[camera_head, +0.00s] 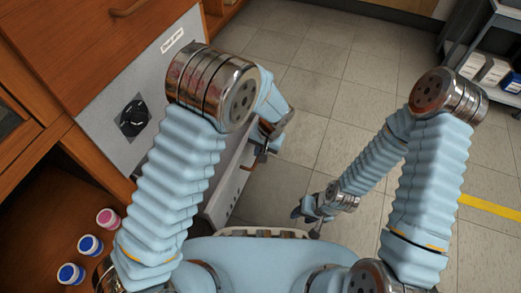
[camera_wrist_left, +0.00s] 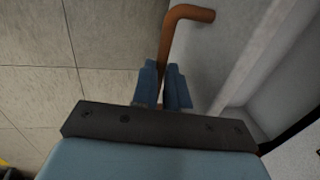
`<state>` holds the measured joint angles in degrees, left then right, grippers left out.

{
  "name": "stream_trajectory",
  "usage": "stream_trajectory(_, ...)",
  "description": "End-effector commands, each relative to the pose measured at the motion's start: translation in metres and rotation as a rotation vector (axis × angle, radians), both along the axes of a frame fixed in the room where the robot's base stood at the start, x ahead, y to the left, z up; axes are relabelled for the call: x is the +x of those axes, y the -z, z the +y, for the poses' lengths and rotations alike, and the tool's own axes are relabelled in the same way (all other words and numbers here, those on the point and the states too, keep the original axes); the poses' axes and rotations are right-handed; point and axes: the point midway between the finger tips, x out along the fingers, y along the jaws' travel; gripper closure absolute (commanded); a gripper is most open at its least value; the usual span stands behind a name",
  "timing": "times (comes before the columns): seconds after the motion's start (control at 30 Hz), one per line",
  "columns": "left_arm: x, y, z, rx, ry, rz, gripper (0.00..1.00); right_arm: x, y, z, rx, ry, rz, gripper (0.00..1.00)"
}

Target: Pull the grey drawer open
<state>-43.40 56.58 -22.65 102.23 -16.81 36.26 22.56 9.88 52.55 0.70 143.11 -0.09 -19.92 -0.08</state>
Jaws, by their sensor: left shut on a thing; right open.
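The grey drawer (camera_head: 228,192) is at the lower centre of the head view, mostly hidden behind my left arm. Its front (camera_wrist_left: 212,45) fills the upper middle of the left wrist view. A copper-brown bar handle (camera_wrist_left: 188,17) stands out from that front. My left gripper (camera_wrist_left: 165,85) is shut on the handle, with a blue finger on each side of it. In the head view my left gripper (camera_head: 264,148) is partly hidden by its own arm. My right gripper (camera_head: 309,209) is open and empty over the floor, away from the drawer.
A grey panel with a black dial (camera_head: 133,117) is set in the wooden cabinet (camera_head: 85,40). Several jars, one pink-lidded (camera_head: 108,218), stand at lower left. A shelf cart (camera_head: 490,50) stands at upper right. The tiled floor (camera_head: 330,95) between is clear.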

Motion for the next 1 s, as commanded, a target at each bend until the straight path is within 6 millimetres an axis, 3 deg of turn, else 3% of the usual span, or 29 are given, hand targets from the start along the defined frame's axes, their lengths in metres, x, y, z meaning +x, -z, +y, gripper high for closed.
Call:
stream_trajectory(0.3,0.0,0.0,0.0,0.0,0.0,0.001,1.0,0.0,0.0,0.0,0.0,-0.001,0.0,0.57)
stream_trajectory(0.33,0.0,0.0,0.0,0.0,0.0,0.001,0.85,0.0,0.0,0.0,0.0,0.0,0.0,0.57)
stream_trajectory(0.5,0.0,0.0,0.0,0.0,0.0,0.001,0.61,0.0,0.0,0.0,0.0,0.0,0.0,0.57)
stream_trajectory(0.83,0.0,-0.005,-0.001,0.0,0.0,0.0,0.61,0.0,-0.002,0.0,0.0,0.0,0.0,0.57)
stream_trajectory(1.0,-0.001,-0.033,-0.006,-0.002,0.001,-0.002,0.61,0.0,-0.009,0.0,0.0,-0.002,0.002,0.57)
